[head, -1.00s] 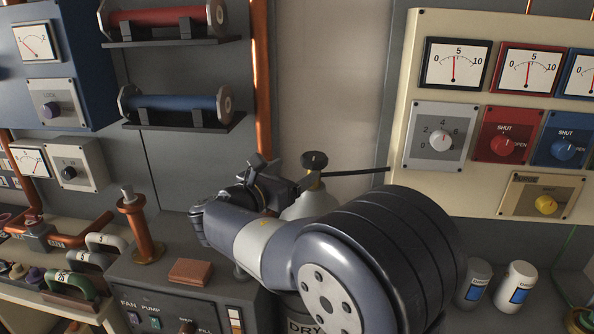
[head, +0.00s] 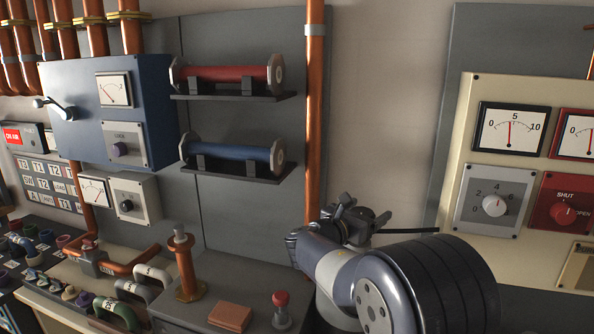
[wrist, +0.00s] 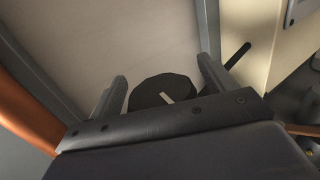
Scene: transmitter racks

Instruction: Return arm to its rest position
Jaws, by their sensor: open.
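My arm (head: 345,267) is folded low at the right of the head view, its thick dark joint nearest the camera. My gripper (head: 352,214) is at its far end, partly hidden by the arm links. In the wrist view the two fingers of my gripper (wrist: 163,88) stand apart. A dark round knob with a pale mark (wrist: 166,93) shows between them; I cannot tell whether they touch it. A thin black rod (head: 408,231) sticks out to the right beyond the gripper.
A cream panel (head: 452,190) with gauges and knobs stands at the right. A copper pipe (head: 315,120) rises behind the gripper. A grey console (head: 190,318) with a red button (head: 281,299) lies left of the arm. Red (head: 225,76) and blue (head: 235,153) cylinders sit on wall shelves.

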